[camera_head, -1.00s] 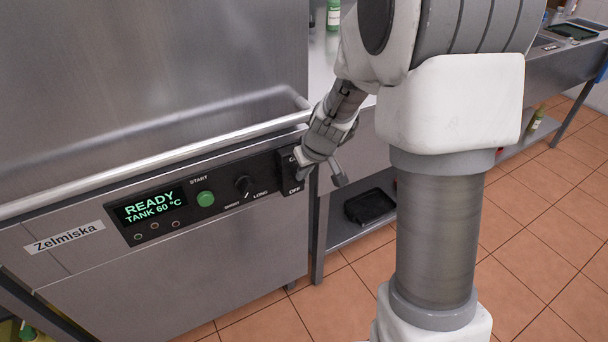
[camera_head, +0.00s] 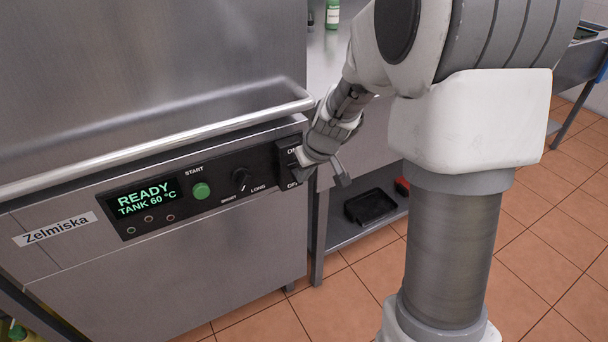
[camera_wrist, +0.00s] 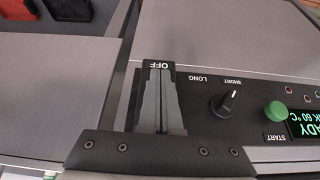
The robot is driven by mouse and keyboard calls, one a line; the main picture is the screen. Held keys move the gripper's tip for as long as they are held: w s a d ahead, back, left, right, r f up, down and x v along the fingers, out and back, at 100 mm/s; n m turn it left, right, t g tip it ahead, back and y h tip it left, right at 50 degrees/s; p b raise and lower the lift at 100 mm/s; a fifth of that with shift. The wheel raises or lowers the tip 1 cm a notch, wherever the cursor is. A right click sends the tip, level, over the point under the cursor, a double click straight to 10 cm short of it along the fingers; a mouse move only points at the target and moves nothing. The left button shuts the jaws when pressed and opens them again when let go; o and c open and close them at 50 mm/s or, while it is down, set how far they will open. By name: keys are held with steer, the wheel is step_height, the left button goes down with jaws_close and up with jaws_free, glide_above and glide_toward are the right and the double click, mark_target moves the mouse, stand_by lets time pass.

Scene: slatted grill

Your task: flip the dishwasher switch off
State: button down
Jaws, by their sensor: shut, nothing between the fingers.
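The dishwasher switch (camera_head: 287,162) is a dark block at the right end of the dishwasher's black control panel, with ON above and OFF below. My gripper (camera_head: 301,159) is at the switch's front, its fingertips close to or touching it. In the wrist view my gripper's fingers (camera_wrist: 159,88) are shut together with nothing between them. They cover most of the switch, and the OFF label (camera_wrist: 159,65) shows just beyond the tips. The rocker's tilt is hidden, and contact cannot be told. The display (camera_head: 144,199) is lit and reads READY, TANK 60 °C.
A green START button (camera_head: 201,190) and a black SHORT/LONG knob (camera_head: 241,178) sit left of the switch. A long bar handle (camera_head: 160,150) runs above the panel. A black tray (camera_head: 370,206) lies on a low shelf to the right. Tiled floor is open in front.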

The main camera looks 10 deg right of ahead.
steer(key=shift+r, duration=0.1)
steer(key=shift+r+p, duration=0.55)
steer(key=shift+r, duration=0.2)
steer(key=shift+s, duration=0.1)
